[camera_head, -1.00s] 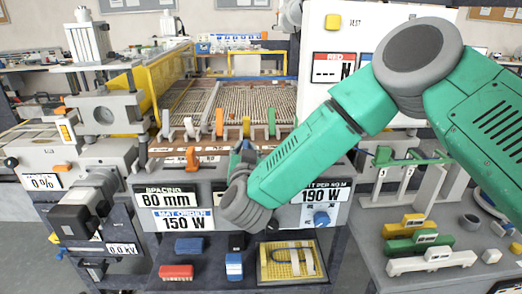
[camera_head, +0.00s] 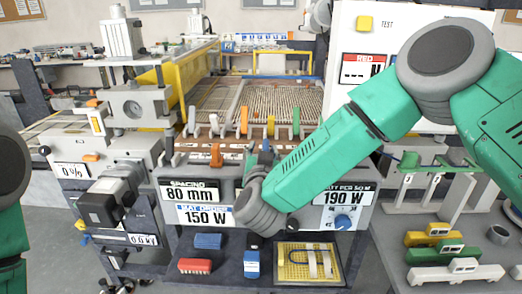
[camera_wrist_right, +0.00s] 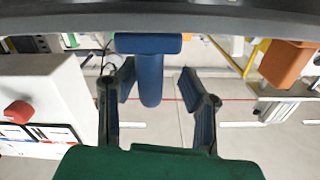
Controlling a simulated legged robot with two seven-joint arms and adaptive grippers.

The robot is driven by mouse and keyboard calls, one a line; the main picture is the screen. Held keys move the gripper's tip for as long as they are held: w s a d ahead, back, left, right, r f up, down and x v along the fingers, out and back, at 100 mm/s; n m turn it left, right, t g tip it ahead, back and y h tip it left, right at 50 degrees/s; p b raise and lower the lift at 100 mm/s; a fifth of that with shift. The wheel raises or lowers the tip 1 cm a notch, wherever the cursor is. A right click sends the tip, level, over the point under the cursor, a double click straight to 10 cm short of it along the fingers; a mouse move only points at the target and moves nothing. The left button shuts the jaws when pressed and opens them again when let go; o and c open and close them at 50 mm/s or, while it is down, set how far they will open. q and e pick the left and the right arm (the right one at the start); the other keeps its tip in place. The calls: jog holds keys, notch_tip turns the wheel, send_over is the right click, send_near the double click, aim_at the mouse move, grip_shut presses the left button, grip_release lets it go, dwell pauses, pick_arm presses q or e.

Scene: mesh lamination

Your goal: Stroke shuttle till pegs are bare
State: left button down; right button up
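My right gripper (camera_wrist_right: 160,105) has its two fingers apart. A blue T-shaped handle (camera_wrist_right: 150,75) stands between them, nearer the left finger, with a gap to the right finger. In the head view the right gripper (camera_head: 262,153) is at the machine's front ledge, mostly hidden by its own wrist. Several coloured levers or pegs (camera_head: 270,120) stand in a row beyond it. No part is clearly identifiable as the shuttle; a green bar (camera_head: 410,160) rests on pale posts at the right. My left gripper is out of view; only part of its arm shows at the left edge.
Yellow, green and white blocks (camera_head: 456,274) lie on the right table. A white cabinet (camera_head: 345,25) stands behind my arm.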

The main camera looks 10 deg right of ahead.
jog(key=v, duration=1.1)
jog(key=shift+a, duration=0.3)
